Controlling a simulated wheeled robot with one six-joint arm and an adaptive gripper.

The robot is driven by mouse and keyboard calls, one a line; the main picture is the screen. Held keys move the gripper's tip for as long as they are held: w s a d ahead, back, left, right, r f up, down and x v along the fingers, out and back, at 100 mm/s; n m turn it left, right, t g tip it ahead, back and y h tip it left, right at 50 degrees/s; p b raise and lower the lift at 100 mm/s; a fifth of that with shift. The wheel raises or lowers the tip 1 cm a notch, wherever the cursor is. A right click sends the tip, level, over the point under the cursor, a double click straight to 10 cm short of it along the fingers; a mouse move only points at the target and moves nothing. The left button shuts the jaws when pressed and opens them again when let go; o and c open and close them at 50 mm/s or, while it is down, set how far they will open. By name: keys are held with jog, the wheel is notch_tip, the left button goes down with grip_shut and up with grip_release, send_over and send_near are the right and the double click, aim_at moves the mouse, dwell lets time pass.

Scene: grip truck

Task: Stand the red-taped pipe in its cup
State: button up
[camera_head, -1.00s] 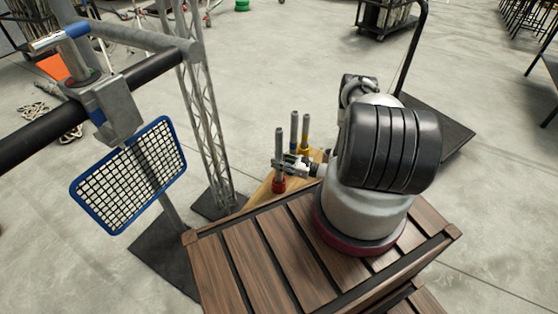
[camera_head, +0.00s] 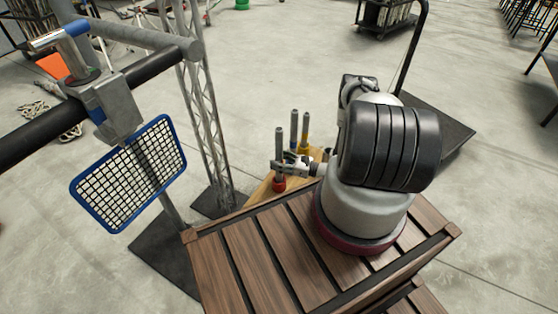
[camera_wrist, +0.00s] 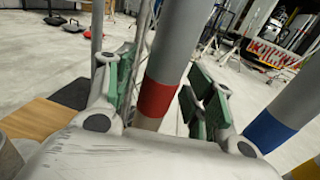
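The red-taped pipe (camera_head: 279,141) is grey and stands upright in the red cup (camera_head: 279,185) on a small wooden board. In the wrist view the grey pipe (camera_wrist: 172,52) and its red band lie between the green-padded fingers. My gripper (camera_head: 281,164) is around the pipe above the cup. In the wrist view my gripper (camera_wrist: 163,92) has its fingers spread, one on each side of the pipe, with narrow gaps showing. The cup and the pipe's lower end are hidden there by my gripper's body.
In the wrist view a blue-banded pipe (camera_wrist: 265,131) is close at the right. A metal truss (camera_head: 206,130) and blue-framed mesh (camera_head: 130,175) stand to the left.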

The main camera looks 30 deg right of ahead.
jog(key=v, duration=1.2)
